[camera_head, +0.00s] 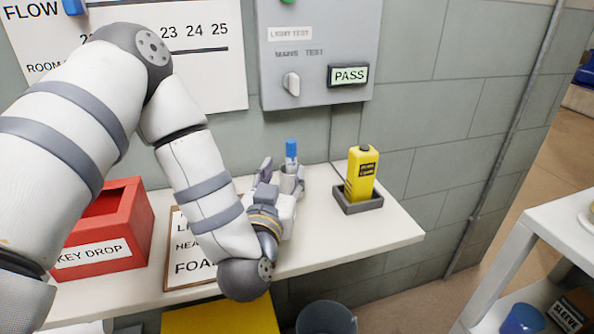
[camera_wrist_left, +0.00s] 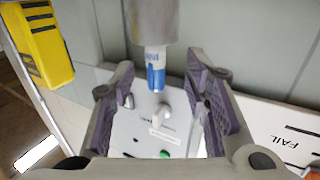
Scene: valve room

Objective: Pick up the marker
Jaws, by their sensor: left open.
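The marker (camera_head: 291,150) stands upright near the wall at the back of the white shelf, its blue end up. In the left wrist view the marker (camera_wrist_left: 155,72) shows a blue end and a short white part, coming out of a wider grey cylinder (camera_wrist_left: 153,22) that hides the rest. My left gripper (camera_head: 281,174) is open and low over the shelf, close to the marker. In the left wrist view the open fingers of my left gripper (camera_wrist_left: 160,88) lie to either side of the blue end, with gaps. My right gripper is not in view.
A red key drop box (camera_head: 115,222) and a framed sign (camera_head: 180,272) lie to the left. A grey test panel (camera_head: 320,80) hangs above. A bin (camera_head: 327,318) stands below.

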